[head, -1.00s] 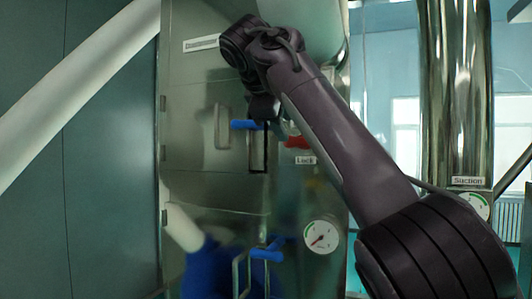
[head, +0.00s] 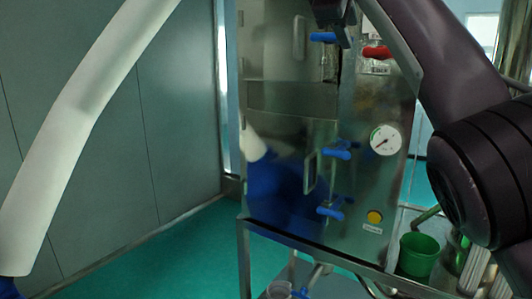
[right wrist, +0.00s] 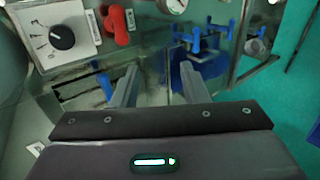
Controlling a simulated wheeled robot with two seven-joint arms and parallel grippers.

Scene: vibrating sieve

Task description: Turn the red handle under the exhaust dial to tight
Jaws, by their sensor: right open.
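The red handle (head: 376,52) is on the metal cabinet front, near the top of the head view, partly beside my right arm. A small label sits just below it. In the right wrist view a red handle (right wrist: 116,24) shows at the upper left, next to a black knob (right wrist: 62,37) with numbers around it. No exhaust wording is legible. My right gripper (head: 345,38) is at the top of the head view, left of the red handle and apart from it. Its two fingers (right wrist: 158,80) are apart and empty in the wrist view. My left gripper is out of view.
Blue handles (head: 323,37) stick out from the cabinet door, one close to my right gripper. A round gauge (head: 385,140) and a yellow button (head: 375,217) are lower down. A green bucket (head: 418,255) stands lower right. Green floor (head: 170,255) is open at left.

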